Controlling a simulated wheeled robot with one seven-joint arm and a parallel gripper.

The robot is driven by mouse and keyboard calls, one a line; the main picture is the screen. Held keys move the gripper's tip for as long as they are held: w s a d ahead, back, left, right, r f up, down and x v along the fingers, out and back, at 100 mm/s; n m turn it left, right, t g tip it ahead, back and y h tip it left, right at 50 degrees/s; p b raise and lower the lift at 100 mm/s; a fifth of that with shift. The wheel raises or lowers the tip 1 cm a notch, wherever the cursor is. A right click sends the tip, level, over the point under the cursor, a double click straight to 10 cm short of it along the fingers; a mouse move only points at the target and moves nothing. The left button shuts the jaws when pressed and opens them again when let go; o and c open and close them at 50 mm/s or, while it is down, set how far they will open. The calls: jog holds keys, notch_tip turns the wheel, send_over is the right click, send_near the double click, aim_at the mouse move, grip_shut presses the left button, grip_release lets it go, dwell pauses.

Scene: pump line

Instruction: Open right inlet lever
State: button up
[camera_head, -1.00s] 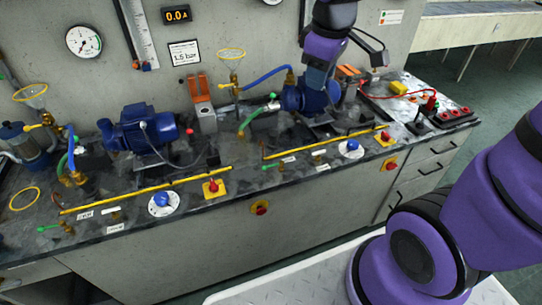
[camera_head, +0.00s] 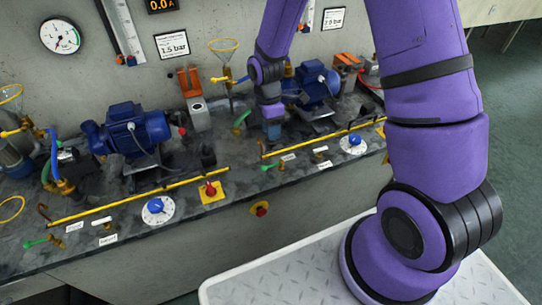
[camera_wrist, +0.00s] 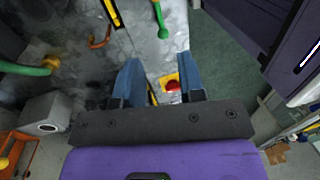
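A green-handled lever (camera_head: 268,166) stands at the bench's front edge, left of the right-hand white label strip; I cannot read a label that names it the inlet lever. A green lever also shows near the top of the wrist view (camera_wrist: 159,18), beyond my fingertips. The right blue pump (camera_head: 312,85) stands behind and right of my gripper. My gripper (camera_head: 272,130) points down over the bench, left of this pump. In the wrist view my blue fingers (camera_wrist: 160,82) are apart, with nothing held between them.
A curved green hose (camera_head: 241,122) and brass valve piping lie left of my gripper. A yellow rail (camera_head: 310,143) runs along the bench front. A blue dial (camera_head: 354,141) and a red knob on a yellow plate (camera_head: 211,191) flank the green lever.

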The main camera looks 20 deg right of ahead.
aim_at(273, 165)
jog(key=f, duration=0.3)
jog(key=s+f, duration=0.1)
jog(key=f, duration=0.3)
jog(key=s+f, duration=0.1)
jog(key=f, duration=0.3)
jog(key=shift+f, duration=0.2)
grip_shut()
